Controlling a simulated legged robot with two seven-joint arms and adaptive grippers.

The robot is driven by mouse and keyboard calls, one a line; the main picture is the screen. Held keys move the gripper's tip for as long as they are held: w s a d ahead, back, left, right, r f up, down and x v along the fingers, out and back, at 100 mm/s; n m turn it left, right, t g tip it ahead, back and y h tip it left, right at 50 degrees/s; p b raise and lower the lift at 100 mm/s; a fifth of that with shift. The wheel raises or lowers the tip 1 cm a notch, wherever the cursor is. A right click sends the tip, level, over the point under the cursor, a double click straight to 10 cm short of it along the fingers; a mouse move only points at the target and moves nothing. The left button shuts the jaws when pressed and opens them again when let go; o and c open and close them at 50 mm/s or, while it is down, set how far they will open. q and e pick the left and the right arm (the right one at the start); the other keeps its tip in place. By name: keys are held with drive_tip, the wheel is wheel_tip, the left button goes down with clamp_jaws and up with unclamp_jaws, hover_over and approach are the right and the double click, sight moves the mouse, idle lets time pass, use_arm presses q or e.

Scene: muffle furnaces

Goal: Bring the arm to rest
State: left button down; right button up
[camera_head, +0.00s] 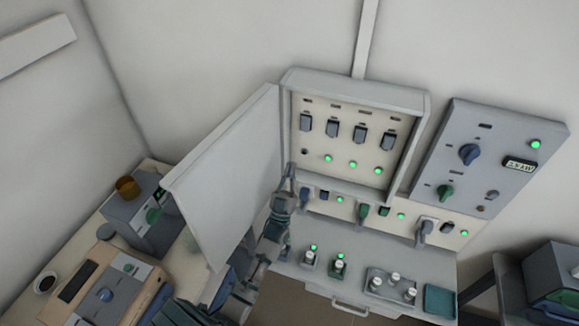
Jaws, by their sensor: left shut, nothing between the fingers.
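My left gripper (290,172) points up at the lower left corner of the open grey cabinet (355,93). Its fingers are together and nothing shows between them. My left arm comes up from the bottom left, in front of the cabinet's open door (228,170). The gripper is close to the door's inner edge; I cannot tell whether it touches. My right gripper is not in view.
The cabinet holds several dark switches and green lights. A grey control panel (487,152) with knobs is to its right. Several devices and a cup (45,283) stand at left.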

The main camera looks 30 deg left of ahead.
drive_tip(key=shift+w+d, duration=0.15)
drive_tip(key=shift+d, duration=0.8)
